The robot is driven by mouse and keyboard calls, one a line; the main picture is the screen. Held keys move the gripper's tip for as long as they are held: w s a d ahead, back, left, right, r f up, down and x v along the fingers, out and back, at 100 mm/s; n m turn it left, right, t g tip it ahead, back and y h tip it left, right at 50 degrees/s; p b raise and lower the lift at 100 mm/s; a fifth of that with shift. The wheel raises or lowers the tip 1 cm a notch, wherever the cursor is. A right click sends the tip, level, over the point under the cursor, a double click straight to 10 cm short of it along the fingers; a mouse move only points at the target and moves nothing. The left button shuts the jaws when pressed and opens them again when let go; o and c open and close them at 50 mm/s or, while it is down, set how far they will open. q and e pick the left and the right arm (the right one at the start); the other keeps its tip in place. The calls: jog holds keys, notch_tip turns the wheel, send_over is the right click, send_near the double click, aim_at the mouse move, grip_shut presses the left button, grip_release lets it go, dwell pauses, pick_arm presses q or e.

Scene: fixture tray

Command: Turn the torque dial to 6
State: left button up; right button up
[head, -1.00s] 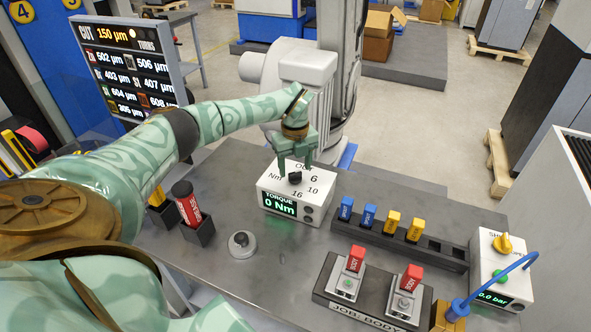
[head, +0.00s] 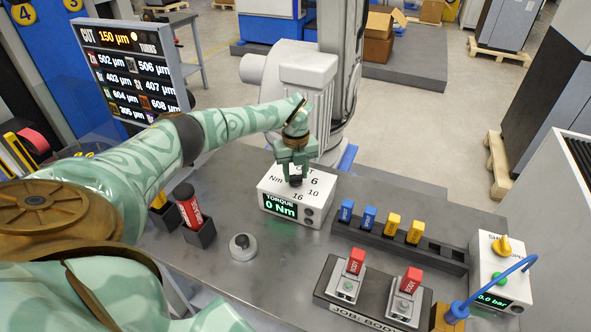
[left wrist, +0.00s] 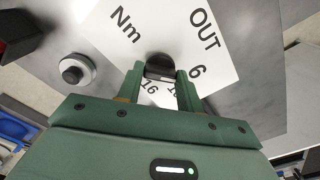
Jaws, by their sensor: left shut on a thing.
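The white torque box (head: 273,222) stands at the back middle of the bench, and its display reads 0 Nm. Its top face carries OUT, 6, 10, 16 and Nm marks around a black dial (head: 295,181). My left gripper (head: 297,172) points down over the box and is shut on the dial. In the left wrist view the black dial (left wrist: 159,66) sits between the two green fingers (left wrist: 160,82). The pointer's direction is hidden by the fingers. My right gripper does not show.
Left of the box stand a dark holder (head: 201,234) with a red tool and a grey round knob (head: 242,245). To its right is a dark rack (head: 440,253) with blue and yellow pieces. Red BODY pieces (head: 356,261) sit in the front fixture. A white box with a yellow knob (head: 502,245) is at right.

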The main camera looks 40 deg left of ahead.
aim_at(296, 175)
pick_arm(q)
jog(key=o, duration=1)
notch_tip(296, 175, up, 16)
jog(key=shift+r+p, duration=0.2)
jog(key=shift+p, duration=0.6)
jog(key=shift+f, duration=0.1)
